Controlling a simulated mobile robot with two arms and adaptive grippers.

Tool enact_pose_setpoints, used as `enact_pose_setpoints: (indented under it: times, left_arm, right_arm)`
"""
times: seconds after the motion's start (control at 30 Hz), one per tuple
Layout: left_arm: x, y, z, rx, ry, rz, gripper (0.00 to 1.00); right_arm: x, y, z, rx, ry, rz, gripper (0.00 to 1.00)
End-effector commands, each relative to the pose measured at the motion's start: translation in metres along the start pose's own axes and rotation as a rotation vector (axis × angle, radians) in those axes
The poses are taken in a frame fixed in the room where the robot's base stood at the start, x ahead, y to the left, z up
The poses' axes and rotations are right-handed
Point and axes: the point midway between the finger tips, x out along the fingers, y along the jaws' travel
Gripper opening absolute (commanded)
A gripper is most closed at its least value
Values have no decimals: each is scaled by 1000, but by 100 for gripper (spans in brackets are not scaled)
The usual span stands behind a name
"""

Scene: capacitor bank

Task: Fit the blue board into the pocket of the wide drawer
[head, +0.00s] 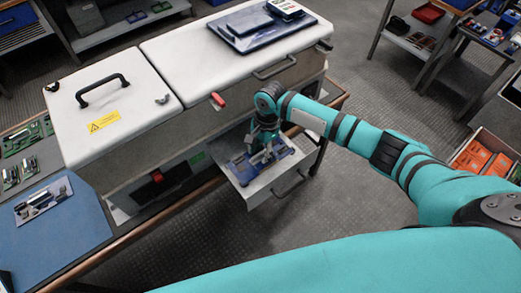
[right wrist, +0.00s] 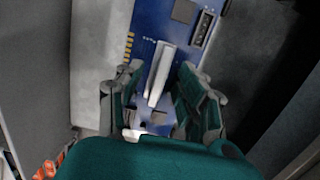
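The wide drawer (head: 256,198) is pulled out under the right part of the white-topped cabinet in the head view. The blue board (head: 283,163) lies in it, partly hidden by my right gripper (head: 259,152). In the right wrist view the blue board (right wrist: 190,60) has gold contacts on its left edge, dark parts, and a pale raised bar (right wrist: 161,73) in the middle. My right gripper (right wrist: 160,100) has its fingers apart, one on each side of this bar, with visible gaps. I cannot tell whether the board is seated in the pocket. My left gripper is not in view.
A closed lid with a black handle (head: 103,87) and a blue tray (head: 259,27) are on top of the cabinet. A red latch (head: 218,99) is on its front. A blue mat (head: 50,228) lies at left. The floor right of the drawer is clear.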

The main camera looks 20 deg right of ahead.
Motion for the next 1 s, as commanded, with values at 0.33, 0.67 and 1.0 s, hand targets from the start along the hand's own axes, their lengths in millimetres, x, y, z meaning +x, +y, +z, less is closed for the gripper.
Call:
enact_pose_setpoints:
  times: [0.33,0.67,1.0]
  left_arm:
    - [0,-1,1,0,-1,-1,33]
    - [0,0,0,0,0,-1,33]
    - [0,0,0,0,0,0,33]
  right_arm:
    - [-43,-1,0,0,-1,-4,37]
    - [-106,-1,0,0,-1,-3,37]
    - [-120,0,0,0,0,1,37]
